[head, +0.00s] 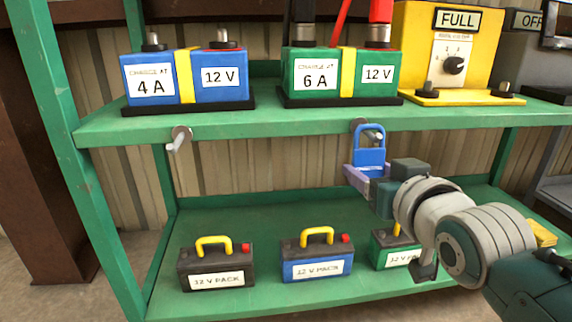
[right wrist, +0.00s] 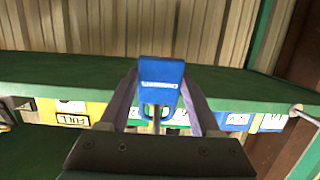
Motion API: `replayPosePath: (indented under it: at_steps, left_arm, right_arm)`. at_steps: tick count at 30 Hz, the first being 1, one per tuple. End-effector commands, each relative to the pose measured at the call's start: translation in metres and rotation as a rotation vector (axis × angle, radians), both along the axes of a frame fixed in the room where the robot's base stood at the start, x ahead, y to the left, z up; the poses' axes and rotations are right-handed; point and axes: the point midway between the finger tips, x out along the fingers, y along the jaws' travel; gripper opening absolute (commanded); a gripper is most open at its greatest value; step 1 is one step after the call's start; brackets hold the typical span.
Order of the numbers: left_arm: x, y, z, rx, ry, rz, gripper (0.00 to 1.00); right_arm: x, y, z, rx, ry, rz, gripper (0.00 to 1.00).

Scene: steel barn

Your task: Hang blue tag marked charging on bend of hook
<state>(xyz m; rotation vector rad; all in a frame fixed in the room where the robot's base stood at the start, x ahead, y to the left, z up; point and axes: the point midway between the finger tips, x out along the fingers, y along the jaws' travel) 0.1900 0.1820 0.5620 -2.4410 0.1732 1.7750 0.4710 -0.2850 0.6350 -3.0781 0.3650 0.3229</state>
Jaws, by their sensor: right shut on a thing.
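The blue tag (head: 370,158) is upright below the upper shelf's front edge, with its loop at the top. My right gripper (head: 367,172) is shut on its lower part. In the right wrist view the tag (right wrist: 162,72) sits between the two purple fingers (right wrist: 162,80); its lettering is too small to read. One hook (head: 357,126) is on the shelf edge right at the tag's loop, partly hidden by it. I cannot tell whether the loop is around this hook or in front of it. A second hook (head: 178,141) is bare, farther left. My left gripper is not in view.
The green upper shelf (head: 230,122) carries a blue charger (head: 188,80), a green charger (head: 340,75) and a yellow box (head: 425,50). The lower shelf (head: 215,222) holds battery packs, including a black one (head: 217,265) and a blue one (head: 317,258). Space between the hooks is clear.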

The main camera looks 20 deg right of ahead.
Motion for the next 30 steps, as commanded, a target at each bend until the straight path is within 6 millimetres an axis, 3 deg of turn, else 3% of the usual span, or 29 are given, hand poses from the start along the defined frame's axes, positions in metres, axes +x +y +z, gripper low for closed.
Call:
replayPosePath:
  at_steps: [4, 5, 13, 23, 30]
  left_arm:
    - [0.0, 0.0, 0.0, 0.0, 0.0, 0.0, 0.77]
    - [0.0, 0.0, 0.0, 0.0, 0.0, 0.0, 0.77]
    - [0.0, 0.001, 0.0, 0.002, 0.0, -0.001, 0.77]
    - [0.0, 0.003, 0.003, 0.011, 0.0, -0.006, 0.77]
    - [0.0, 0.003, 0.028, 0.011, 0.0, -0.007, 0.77]
  right_arm:
    - [0.0, 0.0, 0.0, 0.0, 0.0, 0.0, 0.33]
    - [0.0, 0.0, 0.0, 0.0, 0.0, 0.0, 0.67]
    - [0.0, 0.0, 0.0, 0.0, 0.0, 0.0, 0.98]
    - [-0.004, 0.001, 0.001, 0.0, 0.002, 0.0, 0.99]
    - [-0.041, 0.01, 0.013, 0.001, 0.005, 0.0, 0.99]
